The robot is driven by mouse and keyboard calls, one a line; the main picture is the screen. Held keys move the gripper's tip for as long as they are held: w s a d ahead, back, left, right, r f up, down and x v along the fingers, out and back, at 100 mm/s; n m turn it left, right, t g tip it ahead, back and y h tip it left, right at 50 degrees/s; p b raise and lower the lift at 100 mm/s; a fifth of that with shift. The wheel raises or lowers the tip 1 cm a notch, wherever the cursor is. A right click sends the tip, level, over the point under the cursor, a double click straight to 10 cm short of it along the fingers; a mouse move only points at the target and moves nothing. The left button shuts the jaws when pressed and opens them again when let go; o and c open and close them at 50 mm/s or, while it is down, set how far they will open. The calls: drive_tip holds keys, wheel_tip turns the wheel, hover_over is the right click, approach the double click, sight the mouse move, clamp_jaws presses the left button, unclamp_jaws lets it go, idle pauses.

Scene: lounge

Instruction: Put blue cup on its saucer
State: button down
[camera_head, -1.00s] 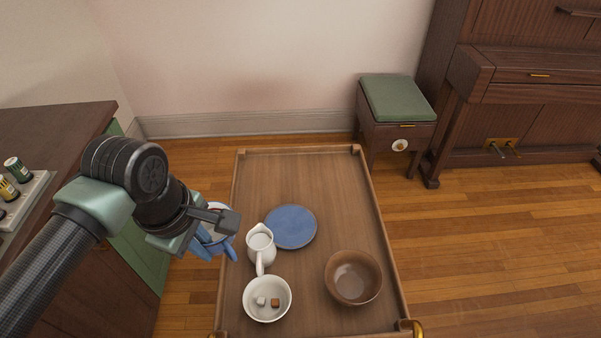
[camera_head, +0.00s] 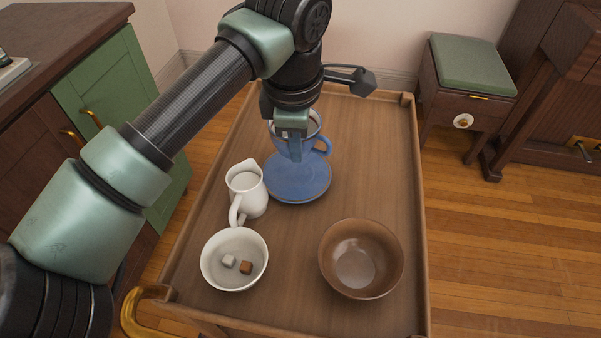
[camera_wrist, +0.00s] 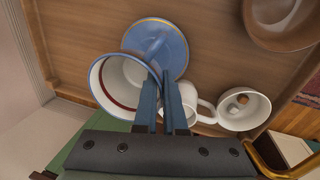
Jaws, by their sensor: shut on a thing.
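The blue cup (camera_head: 315,145) is in my gripper (camera_head: 293,150), upright, with its handle pointing right in the head view. My gripper is shut on the cup's wall. In the wrist view the cup (camera_wrist: 97,88) shows its white inside with a dark red ring, beside my gripper's fingers (camera_wrist: 166,80). The blue saucer (camera_head: 300,186) lies on the wooden trolley top. The cup is over the saucer's far part in the head view; whether they touch I cannot tell. The saucer (camera_wrist: 172,58) is partly covered by the cup and fingers in the wrist view.
A white jug (camera_head: 246,190) stands close to the saucer's left. A white bowl (camera_head: 234,280) with two sugar cubes and a brown bowl (camera_head: 361,285) stand nearer. The trolley (camera_head: 385,150) has a raised rim. A green-topped stool (camera_head: 473,66) stands beyond its right side.

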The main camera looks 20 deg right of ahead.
drive_tip(key=shift+s+a+b+x, duration=0.1)
drive_tip(key=shift+s+b+x, duration=0.1)
drive_tip(key=shift+x, duration=0.8)
drive_tip(key=shift+s+a+b+x, duration=0.1)
drive_tip(key=shift+s+b+x, duration=0.1)
drive_tip(key=shift+x, duration=0.8)
drive_tip(key=shift+s+a+b+x, duration=0.1)
drive_tip(key=shift+b+x, duration=0.1)
drive_tip(key=shift+x, duration=0.8)
drive_tip(key=shift+f, duration=0.1)
drive_tip(key=shift+f, duration=0.15)
drive_tip(key=c, duration=1)
unclamp_jaws()
drive_tip(key=p+v, duration=0.2)
drive_tip(key=v, duration=1)
drive_tip(key=shift+p, duration=0.4)
